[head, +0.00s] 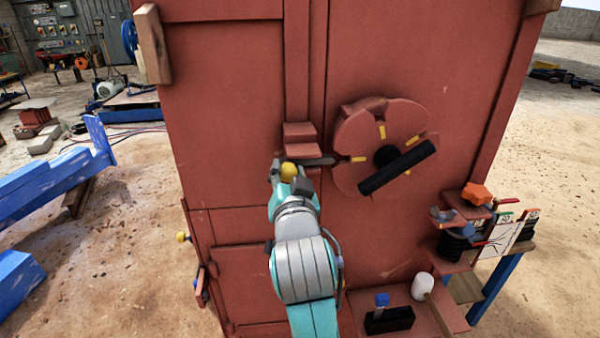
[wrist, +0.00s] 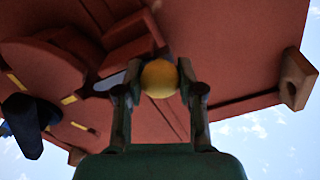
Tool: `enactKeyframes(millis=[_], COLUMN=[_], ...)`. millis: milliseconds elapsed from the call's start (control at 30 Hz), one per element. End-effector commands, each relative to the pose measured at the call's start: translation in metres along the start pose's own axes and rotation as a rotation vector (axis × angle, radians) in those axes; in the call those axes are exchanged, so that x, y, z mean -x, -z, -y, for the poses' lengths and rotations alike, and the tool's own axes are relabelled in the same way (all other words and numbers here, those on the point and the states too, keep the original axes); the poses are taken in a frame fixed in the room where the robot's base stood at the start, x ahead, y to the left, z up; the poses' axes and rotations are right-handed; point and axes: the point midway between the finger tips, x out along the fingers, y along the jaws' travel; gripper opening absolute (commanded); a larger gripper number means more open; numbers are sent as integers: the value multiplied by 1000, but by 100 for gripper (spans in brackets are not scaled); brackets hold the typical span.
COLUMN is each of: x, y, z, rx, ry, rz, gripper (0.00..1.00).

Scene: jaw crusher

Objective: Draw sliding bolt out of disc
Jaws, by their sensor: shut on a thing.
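The red disc (head: 348,135) with yellow marks and a black bar handle (head: 397,166) is on the red crusher panel; it also shows at the left of the wrist view (wrist: 45,65). The grey sliding bolt (head: 318,161) lies level, its right end at the disc's left edge beside a yellow mark. Whether its tip sits inside the disc is unclear. My gripper (head: 285,172) is at the bolt's left end, shut on its yellow ball knob (wrist: 159,78), which sits between the two fingers in the wrist view. The red bolt guide block (head: 300,134) is just above the knob.
A red shelf (head: 405,318) at lower right holds a black block with a blue top (head: 388,315) and a white knob (head: 422,286). An orange star knob (head: 477,194) stands further right. Blue beams (head: 50,180) lie at left.

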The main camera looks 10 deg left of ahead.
Motion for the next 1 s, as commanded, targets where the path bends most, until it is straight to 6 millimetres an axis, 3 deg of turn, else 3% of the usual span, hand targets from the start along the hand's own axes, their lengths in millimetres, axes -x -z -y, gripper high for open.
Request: enactKeyframes(millis=[133, 433, 467, 567, 1000], x=[0, 0, 0, 0, 10], y=[-7, -8, -8, -8, -7], z=[16, 19, 19, 19, 18], rx=[0, -1, -1, -1, 0], ry=[2, 4, 4, 4, 2], rz=[2, 2, 3, 2, 0], gripper=[0, 0, 40, 64, 64])
